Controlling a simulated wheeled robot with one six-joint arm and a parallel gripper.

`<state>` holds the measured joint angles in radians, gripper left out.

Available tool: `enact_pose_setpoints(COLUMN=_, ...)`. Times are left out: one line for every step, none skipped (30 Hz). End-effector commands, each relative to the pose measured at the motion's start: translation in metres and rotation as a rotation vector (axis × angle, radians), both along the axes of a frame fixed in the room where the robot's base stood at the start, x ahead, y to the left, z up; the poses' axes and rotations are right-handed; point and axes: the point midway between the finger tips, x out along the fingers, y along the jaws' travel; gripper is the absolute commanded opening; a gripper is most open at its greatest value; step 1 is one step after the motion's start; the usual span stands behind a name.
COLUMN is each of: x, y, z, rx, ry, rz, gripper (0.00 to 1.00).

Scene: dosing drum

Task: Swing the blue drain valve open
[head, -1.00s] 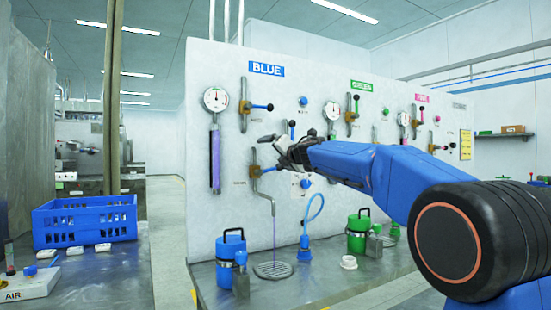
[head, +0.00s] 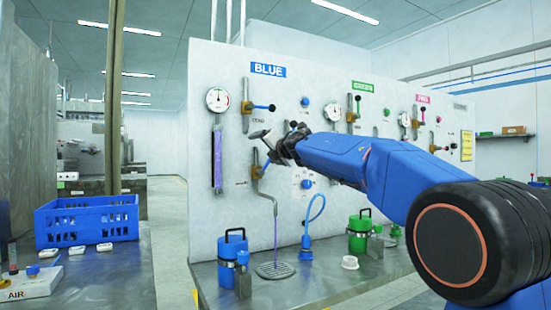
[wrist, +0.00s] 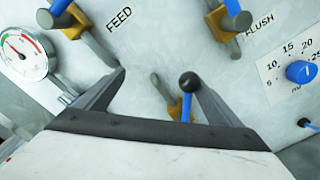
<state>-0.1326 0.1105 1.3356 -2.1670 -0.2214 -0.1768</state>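The drain valve has a brass body (head: 256,173) low on the blue section of the panel, above a bent spout. Its blue lever (head: 264,166) slants up and right towards my gripper (head: 270,142). In the wrist view, my gripper (wrist: 153,78) is open, one finger on each side of the view. The lever's black knob (wrist: 190,82) is at the right fingertip and seems to touch it; the fingers are not closed on it. The blue shaft (wrist: 187,106) runs below the knob, partly hidden by my gripper. A purple stream (head: 275,232) falls from the spout.
The feed valve (head: 247,108) is above and the flush valve (wrist: 225,22) is upper right in the wrist view. A round gauge (wrist: 24,52) is at left. Below are a drain grate (head: 274,270), a blue canister (head: 232,257) and a blue hose (head: 308,228).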

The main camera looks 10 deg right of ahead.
Motion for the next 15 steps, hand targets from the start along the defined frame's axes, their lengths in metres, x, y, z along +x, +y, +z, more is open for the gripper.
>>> enact_pose_setpoints(x=-0.001, y=0.003, z=0.001, rx=-0.001, ry=0.0, rz=0.001, gripper=0.88)
enact_pose_setpoints(x=-0.001, y=0.004, z=0.002, rx=-0.001, ry=-0.001, rz=0.001, gripper=0.88)
enact_pose_setpoints(x=-0.002, y=0.005, z=0.002, rx=-0.001, ry=-0.001, rz=0.001, gripper=0.88)
enact_pose_setpoints(x=-0.002, y=0.006, z=0.002, rx=-0.001, ry=-0.002, rz=0.0, gripper=0.88)
enact_pose_setpoints(x=-0.002, y=0.006, z=0.002, rx=-0.001, ry=-0.002, rz=0.0, gripper=0.88)
enact_pose_setpoints(x=-0.002, y=0.006, z=0.003, rx=-0.001, ry=-0.002, rz=0.0, gripper=0.88)
enact_pose_setpoints(x=-0.002, y=0.006, z=0.003, rx=-0.001, ry=-0.002, rz=0.0, gripper=0.88)
enact_pose_setpoints(x=-0.002, y=0.007, z=0.003, rx=-0.001, ry=-0.002, rz=0.0, gripper=0.88)
enact_pose_setpoints(x=-0.003, y=0.008, z=0.003, rx=0.0, ry=-0.001, rz=0.0, gripper=0.88)
enact_pose_setpoints(x=-0.003, y=0.009, z=0.003, rx=0.0, ry=-0.001, rz=0.0, gripper=0.88)
enact_pose_setpoints(x=-0.003, y=0.01, z=0.003, rx=-0.001, ry=-0.001, rz=-0.001, gripper=0.88)
enact_pose_setpoints(x=-0.004, y=0.013, z=0.003, rx=-0.001, ry=-0.001, rz=-0.001, gripper=0.88)
enact_pose_setpoints(x=-0.005, y=0.014, z=0.003, rx=-0.001, ry=0.0, rz=0.0, gripper=0.88)
enact_pose_setpoints(x=-0.005, y=0.016, z=0.003, rx=-0.001, ry=0.0, rz=0.0, gripper=0.88)
enact_pose_setpoints(x=-0.006, y=0.018, z=0.003, rx=-0.001, ry=0.0, rz=0.0, gripper=0.88)
